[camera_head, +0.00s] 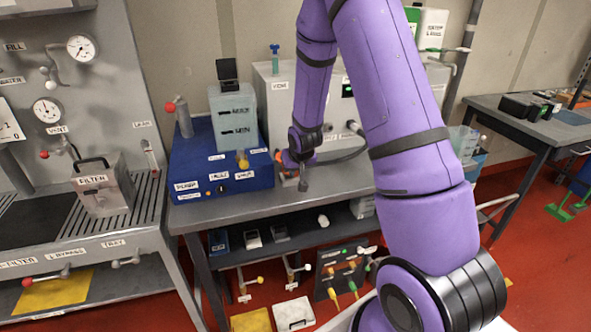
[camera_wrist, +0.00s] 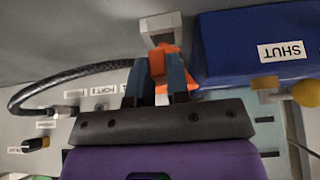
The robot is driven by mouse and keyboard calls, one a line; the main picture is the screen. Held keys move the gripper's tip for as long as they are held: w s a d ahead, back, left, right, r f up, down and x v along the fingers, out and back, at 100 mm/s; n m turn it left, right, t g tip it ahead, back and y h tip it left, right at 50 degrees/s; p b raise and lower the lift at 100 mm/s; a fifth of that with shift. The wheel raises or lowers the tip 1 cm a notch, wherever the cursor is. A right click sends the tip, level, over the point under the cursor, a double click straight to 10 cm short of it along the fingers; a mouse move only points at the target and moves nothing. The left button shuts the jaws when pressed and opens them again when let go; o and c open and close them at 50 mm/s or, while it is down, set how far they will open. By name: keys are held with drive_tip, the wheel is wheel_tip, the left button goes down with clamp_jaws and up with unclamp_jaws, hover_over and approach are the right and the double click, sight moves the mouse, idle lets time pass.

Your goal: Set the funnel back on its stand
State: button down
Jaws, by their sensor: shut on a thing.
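In the wrist view my gripper (camera_wrist: 158,75) has its two blue-grey fingers closed on an orange piece (camera_wrist: 157,62). A grey block with a pale face (camera_wrist: 160,30) is right beyond the orange piece; I cannot tell whether they touch. In the head view my gripper (camera_head: 290,165) is low over the bench, just right of the blue unit (camera_head: 195,165), partly hidden by my purple arm. I cannot tell whether the orange piece is part of the funnel. No funnel shape or funnel stand shows clearly in either view.
A black hose (camera_wrist: 75,78) curves from the port panel to behind my fingers. A clear tank (camera_head: 234,122) stands on the blue unit. The grey bench top (camera_head: 235,207) is bare toward its front edge. A yellow knob (camera_wrist: 305,93) is right of my gripper.

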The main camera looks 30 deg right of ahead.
drive_tip(key=shift+f, duration=1.1)
idle(0.3)
drive_tip(key=c, duration=1)
unclamp_jaws()
drive_tip(key=v, duration=1)
drive_tip(key=shift+s+r, duration=0.25)
drive_tip(key=shift+r, duration=0.1)
